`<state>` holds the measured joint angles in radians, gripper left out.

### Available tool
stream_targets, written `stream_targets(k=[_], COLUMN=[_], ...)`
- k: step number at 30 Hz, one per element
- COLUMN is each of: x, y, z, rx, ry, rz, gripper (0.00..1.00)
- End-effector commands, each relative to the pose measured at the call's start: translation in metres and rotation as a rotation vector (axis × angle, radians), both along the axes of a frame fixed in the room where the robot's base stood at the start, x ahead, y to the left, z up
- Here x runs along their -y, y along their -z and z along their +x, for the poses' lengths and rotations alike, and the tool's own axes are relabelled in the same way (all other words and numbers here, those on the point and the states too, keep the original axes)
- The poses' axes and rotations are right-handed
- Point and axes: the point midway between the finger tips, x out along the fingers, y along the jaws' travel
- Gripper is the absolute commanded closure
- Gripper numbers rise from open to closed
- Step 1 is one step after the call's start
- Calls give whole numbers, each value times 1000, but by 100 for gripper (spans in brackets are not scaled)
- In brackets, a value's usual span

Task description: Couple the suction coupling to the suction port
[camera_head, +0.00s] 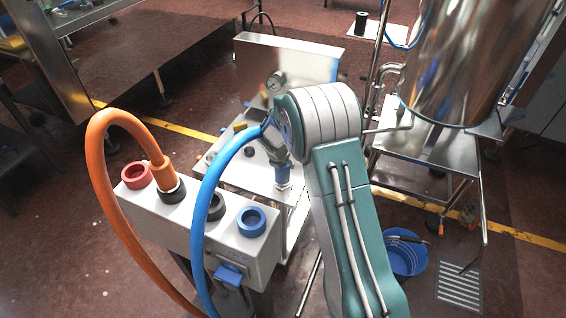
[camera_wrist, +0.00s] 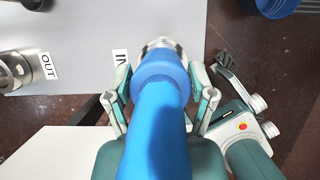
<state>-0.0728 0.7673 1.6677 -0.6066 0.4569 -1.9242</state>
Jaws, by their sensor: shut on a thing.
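The blue suction coupling (camera_wrist: 160,85) is at the end of a blue hose (camera_head: 203,212) that arcs up from the lower left. My gripper (camera_wrist: 160,82) is shut around it, one finger on each side. In the head view the coupling (camera_head: 283,172) points down beneath my gripper (camera_head: 281,158). A shiny metal ring, which I take to be the suction port (camera_wrist: 158,44), shows at the coupling's far end beside the "IN" label (camera_wrist: 121,60). The coupling hides most of it. I cannot tell whether they touch or a gap remains.
A metal "OUT" fitting (camera_wrist: 14,70) stands on the same grey plate (camera_wrist: 85,30). A white holder box (camera_head: 203,243) carries red, dark and blue rings; an orange hose (camera_head: 97,165) ends in a dark one.

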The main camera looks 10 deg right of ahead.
Motion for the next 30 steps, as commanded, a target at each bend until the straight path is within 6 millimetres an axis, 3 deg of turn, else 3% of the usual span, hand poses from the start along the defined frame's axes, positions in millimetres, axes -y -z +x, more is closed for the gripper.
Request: stream_targets(k=[12, 13, 15, 30], x=[0, 0, 0, -1], y=[5, 5, 5, -2], z=[0, 0, 0, -2], rx=[-3, -3, -4, -1], ry=[0, 0, -1, -1], rz=[1, 1, 1, 0], gripper=[89, 24, 0, 0])
